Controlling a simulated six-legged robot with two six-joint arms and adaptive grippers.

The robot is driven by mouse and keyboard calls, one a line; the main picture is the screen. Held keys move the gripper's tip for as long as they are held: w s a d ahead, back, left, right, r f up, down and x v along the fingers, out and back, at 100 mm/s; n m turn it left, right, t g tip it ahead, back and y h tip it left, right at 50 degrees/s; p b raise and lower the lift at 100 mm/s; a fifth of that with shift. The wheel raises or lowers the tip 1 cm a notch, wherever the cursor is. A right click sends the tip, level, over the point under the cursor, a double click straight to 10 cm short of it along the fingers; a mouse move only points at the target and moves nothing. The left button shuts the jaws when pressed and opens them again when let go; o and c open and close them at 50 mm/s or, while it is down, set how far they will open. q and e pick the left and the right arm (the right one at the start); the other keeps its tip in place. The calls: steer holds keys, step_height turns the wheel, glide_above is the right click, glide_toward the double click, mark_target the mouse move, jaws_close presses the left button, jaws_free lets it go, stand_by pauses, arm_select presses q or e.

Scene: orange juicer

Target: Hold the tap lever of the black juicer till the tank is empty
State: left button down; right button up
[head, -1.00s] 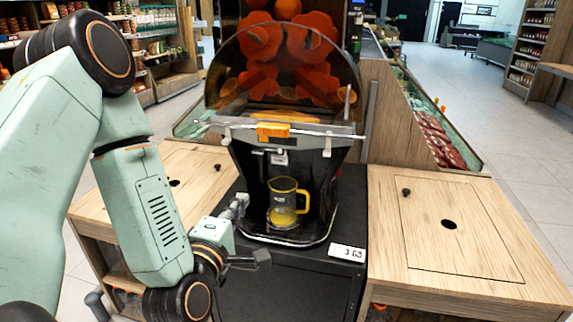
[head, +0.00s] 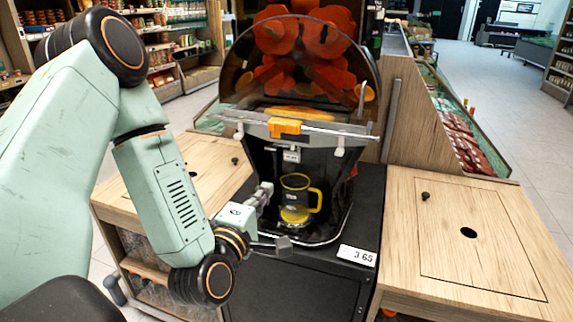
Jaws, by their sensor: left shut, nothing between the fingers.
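The black juicer (head: 258,170) stands on a dark cabinet, with a clear dark hood over its red squeezing drums. A small pale part (head: 291,156) hangs at the middle above the jug; it may be the tap, and the lever cannot be told clearly. A glass jug (head: 294,188) with a yellow handle stands upright below it, with yellow juice in its bottom. My left gripper (head: 266,190) is shut and empty, just left of the jug and below tap height. I cannot tell whether it touches anything. The tank's level cannot be made out. My right gripper is out of view.
An orange latch (head: 285,127) sits on the juicer's front bar. A price card (head: 357,255) lies at the dark cabinet's (head: 300,285) front edge. Wooden counters stand on both sides, the right one (head: 450,260) mostly bare. Shop shelves stand behind.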

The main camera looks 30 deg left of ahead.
arm_select(q)
glide_toward(290, 158)
steer(key=x, duration=0.6)
steer(key=shift+b, duration=0.3)
steer(key=shift+w+d, duration=0.1)
steer(key=shift+w, duration=0.3)
steer(key=shift+a, duration=0.25)
